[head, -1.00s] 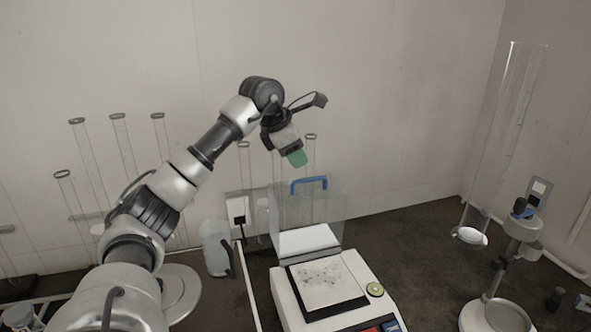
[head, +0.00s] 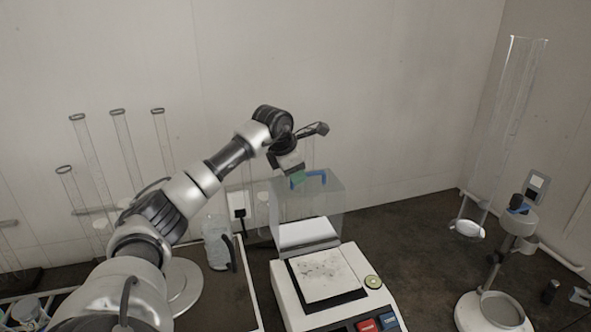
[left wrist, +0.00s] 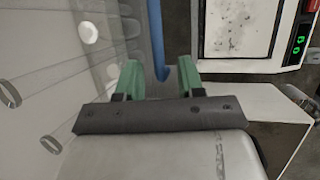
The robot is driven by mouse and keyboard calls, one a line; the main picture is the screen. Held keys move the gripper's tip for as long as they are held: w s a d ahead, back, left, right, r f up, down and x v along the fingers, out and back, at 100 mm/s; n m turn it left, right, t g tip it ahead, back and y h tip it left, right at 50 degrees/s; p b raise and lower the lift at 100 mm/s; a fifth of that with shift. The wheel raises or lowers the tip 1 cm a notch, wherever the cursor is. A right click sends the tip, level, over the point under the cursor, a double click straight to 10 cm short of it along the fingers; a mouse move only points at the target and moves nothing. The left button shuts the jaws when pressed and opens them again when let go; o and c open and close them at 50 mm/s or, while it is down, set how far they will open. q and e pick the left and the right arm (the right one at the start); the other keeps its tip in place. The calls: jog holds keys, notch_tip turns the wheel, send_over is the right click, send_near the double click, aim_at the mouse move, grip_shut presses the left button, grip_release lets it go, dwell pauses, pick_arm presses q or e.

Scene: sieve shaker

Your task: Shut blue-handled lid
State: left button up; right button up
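The clear lid (head: 322,208) stands raised at the back of the white device (head: 290,300), with its blue handle (head: 316,180) on top. My left gripper (head: 298,178) is at the left part of the handle. In the left wrist view the green fingertips of the left gripper (left wrist: 158,77) are apart. My right gripper is out of view.
A jug (head: 216,243) and tall glass tubes (head: 126,150) stand to the left. A stand with a clear cylinder (head: 505,125) is at the right.

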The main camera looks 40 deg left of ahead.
pick_arm(q)
grip_shut()
dwell(0.4)
